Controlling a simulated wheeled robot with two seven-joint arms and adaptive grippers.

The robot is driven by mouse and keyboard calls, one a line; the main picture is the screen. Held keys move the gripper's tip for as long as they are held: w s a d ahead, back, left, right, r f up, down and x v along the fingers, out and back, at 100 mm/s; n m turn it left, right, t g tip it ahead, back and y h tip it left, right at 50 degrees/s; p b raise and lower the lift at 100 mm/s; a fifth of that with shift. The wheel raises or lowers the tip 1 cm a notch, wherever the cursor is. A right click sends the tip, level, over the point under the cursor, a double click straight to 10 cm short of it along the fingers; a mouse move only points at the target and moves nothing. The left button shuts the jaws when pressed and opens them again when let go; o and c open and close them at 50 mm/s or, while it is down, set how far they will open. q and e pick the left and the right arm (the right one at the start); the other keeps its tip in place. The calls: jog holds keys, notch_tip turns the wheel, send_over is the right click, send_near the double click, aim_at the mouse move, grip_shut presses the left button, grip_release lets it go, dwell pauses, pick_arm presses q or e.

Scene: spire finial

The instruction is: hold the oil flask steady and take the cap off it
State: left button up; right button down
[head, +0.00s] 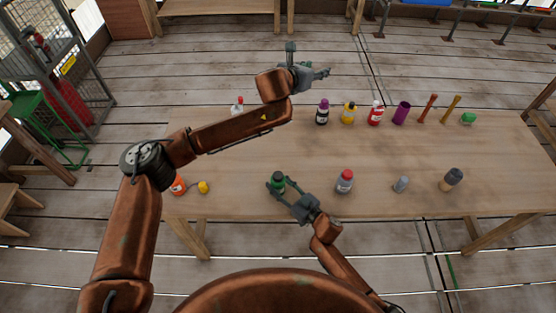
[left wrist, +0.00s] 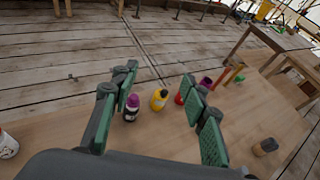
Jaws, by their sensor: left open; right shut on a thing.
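A dark green flask with a green top (head: 278,180), which looks like the oil flask, stands near the front edge of the table. My right gripper (head: 284,187) is shut on it from the front right; the fingers hide part of its body. I cannot make out the join between cap and flask. My left gripper (head: 309,58) is open and empty, raised toward the back of the table, well away from the flask. In the left wrist view its open fingers (left wrist: 159,75) have nothing between them, and the green flask does not show.
On the wooden table (head: 235,165), a purple-capped bottle (head: 322,112), yellow bottle (head: 348,112), red bottle (head: 375,113) and purple cup (head: 401,113) stand at the back. A grey bottle with a red cap (head: 344,182) stands right of my right gripper. An orange bottle (head: 178,186) is at left.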

pick_arm(q)
jog(key=s+a+f+n+g+y, duration=0.2)
jog(key=a+f+y, duration=0.1)
jog(key=f, duration=0.5)
pick_arm(e)
jog(key=shift+f, duration=0.15)
pick_arm(q)
jog(key=g+y, duration=0.5)
jog(key=g, duration=0.5)
send_over(278, 175)
notch_tip(278, 175, down, 14)
jog(key=shift+w+f, duration=0.1)
jog(key=shift+f, duration=3.9)
